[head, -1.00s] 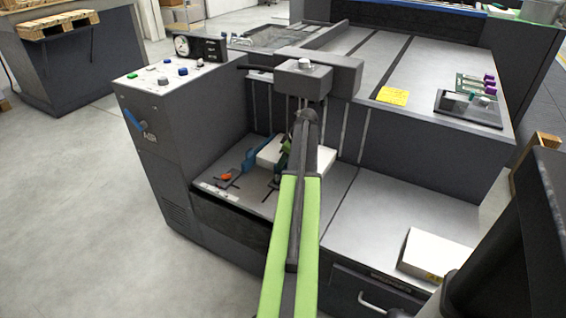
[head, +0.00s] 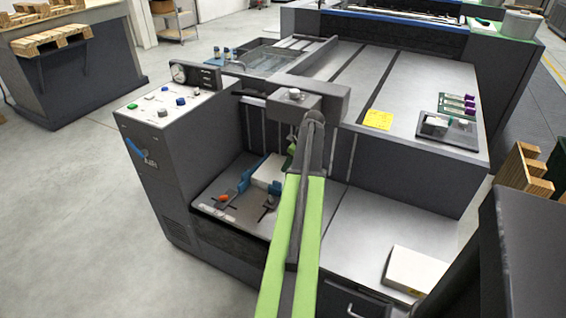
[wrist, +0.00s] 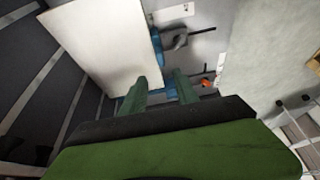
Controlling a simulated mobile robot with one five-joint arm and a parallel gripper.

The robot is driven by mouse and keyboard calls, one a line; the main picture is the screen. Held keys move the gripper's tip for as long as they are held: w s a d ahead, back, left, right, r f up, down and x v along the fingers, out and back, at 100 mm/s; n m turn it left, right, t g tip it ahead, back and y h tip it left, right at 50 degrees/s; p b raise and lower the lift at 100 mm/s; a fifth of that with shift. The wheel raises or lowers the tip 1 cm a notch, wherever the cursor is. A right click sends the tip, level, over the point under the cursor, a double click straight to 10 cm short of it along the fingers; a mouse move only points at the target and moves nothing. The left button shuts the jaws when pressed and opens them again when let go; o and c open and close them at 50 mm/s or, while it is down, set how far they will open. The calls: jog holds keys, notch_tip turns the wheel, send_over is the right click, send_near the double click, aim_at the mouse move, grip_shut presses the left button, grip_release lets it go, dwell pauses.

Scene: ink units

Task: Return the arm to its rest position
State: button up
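My green-and-black arm reaches over the machine's lower bed (head: 235,200) in the head view. My gripper (wrist: 160,84) shows in the wrist view as two green fingers standing apart, with a gap between them. The left finger overlaps the edge of a white block (wrist: 105,45); I cannot tell whether they touch. In the head view the white block (head: 266,172) sits between blue holders (head: 250,168) on the bed, partly hidden by my arm. The gripper itself is mostly hidden there behind the arm.
A grey overhead head (head: 308,98) stands close to my arm. An orange knob (head: 223,197) is left of the block. A white box (head: 415,270) lies on the right bed. A control panel (head: 165,105) stands at left; open floor lies beyond it.

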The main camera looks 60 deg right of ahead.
jog(key=p+v, duration=0.1)
jog(key=v, duration=0.2)
jog(key=shift+s+r+p, duration=0.15)
jog(key=shift+r+p, duration=0.15)
jog(key=shift+p, duration=0.05)
